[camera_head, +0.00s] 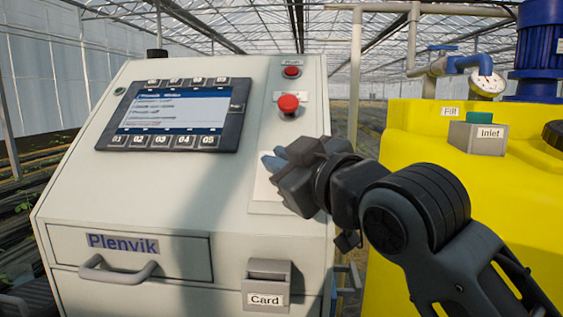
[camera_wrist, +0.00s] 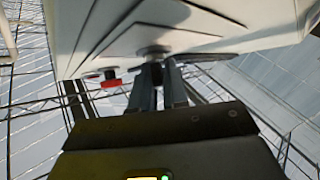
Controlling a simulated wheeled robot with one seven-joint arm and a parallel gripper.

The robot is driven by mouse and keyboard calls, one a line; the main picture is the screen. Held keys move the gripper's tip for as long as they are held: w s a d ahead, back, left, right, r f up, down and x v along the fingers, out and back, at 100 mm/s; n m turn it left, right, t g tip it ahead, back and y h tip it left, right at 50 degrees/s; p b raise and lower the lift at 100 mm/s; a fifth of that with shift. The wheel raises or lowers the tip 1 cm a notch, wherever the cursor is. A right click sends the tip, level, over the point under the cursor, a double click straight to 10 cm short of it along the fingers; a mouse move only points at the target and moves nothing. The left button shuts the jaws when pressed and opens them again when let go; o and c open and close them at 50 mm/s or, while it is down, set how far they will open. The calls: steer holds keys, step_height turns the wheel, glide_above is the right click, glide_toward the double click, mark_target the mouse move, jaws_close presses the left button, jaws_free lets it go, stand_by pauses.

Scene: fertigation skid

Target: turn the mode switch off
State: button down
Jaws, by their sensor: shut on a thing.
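The control cabinet (camera_head: 200,220) stands at the left with a sloped front face. My gripper (camera_head: 272,162) is at the right strip of that face, below the red mushroom button (camera_head: 288,104). In the wrist view the two fingers (camera_wrist: 157,82) reach the panel and are shut on the mode switch, a small grey round part (camera_wrist: 153,52) at their tips. In the head view my gripper and arm hide the switch, so its setting cannot be read.
A screen with keys (camera_head: 175,112) is left of my gripper. A small red button (camera_head: 291,71) sits above the mushroom button. A card holder (camera_head: 267,285) and a drawer handle (camera_head: 118,272) stick out below.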

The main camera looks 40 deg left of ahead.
steer(key=c, duration=1.2)
jaws_free()
steer(key=shift+b+v, duration=0.85)
steer(key=shift+v, duration=3)
